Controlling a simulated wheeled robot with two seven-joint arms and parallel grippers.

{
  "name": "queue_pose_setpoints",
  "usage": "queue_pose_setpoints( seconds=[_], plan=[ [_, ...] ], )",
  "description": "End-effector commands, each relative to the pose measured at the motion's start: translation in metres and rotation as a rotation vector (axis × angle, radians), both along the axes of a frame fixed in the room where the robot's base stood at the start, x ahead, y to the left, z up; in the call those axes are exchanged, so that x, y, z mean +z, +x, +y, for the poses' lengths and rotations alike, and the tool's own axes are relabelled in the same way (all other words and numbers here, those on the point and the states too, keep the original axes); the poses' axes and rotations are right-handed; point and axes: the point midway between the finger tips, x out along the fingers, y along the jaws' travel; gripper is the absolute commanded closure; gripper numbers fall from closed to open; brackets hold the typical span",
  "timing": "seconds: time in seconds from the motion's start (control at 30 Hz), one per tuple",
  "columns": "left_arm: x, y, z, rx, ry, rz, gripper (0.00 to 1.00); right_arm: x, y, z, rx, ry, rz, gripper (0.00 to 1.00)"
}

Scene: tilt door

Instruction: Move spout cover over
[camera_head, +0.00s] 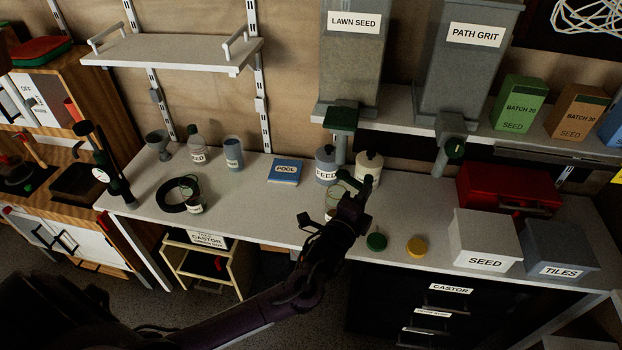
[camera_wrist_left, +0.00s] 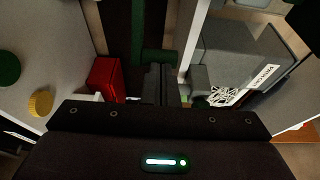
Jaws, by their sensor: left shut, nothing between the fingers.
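My left gripper (camera_head: 352,186) is shut and empty, below the LAWN SEED spout and in front of the jars. In the left wrist view the shut fingers (camera_wrist_left: 160,84) point toward a dark green part (camera_wrist_left: 158,56); I cannot tell whether they touch it. My right gripper is not in view.
A FEED jar (camera_head: 325,165) and a cream jar (camera_head: 368,168) stand close behind the gripper. A green lid (camera_head: 376,242) and a yellow lid (camera_head: 417,246) lie on the bench at right. The SEED bin (camera_head: 484,240) and red case (camera_head: 508,187) stand further right.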

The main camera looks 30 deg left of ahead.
Motion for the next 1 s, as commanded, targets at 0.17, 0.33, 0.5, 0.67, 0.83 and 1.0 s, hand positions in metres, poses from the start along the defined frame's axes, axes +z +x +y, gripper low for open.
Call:
queue_pose_setpoints(
  seconds=[0.17,0.33,0.5,0.67,0.83,1.0],
  plan=[
    [0.001,0.008,-0.012,-0.003,0.001,-0.001,1.0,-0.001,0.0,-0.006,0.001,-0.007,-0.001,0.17],
    [0.0,0.012,-0.018,-0.005,0.001,0.0,1.0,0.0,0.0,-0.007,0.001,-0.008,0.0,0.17],
    [0.0,0.014,-0.021,-0.006,0.001,-0.001,1.0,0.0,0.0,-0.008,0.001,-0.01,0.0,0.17],
    [0.0,0.014,-0.022,-0.007,0.001,-0.001,1.0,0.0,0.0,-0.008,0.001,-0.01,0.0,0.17],
    [0.0,0.014,-0.022,-0.007,0.001,-0.001,1.0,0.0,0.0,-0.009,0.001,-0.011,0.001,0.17],
    [0.0,0.014,-0.022,-0.007,0.001,-0.001,1.0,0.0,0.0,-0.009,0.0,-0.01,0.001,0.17]
  ],
)
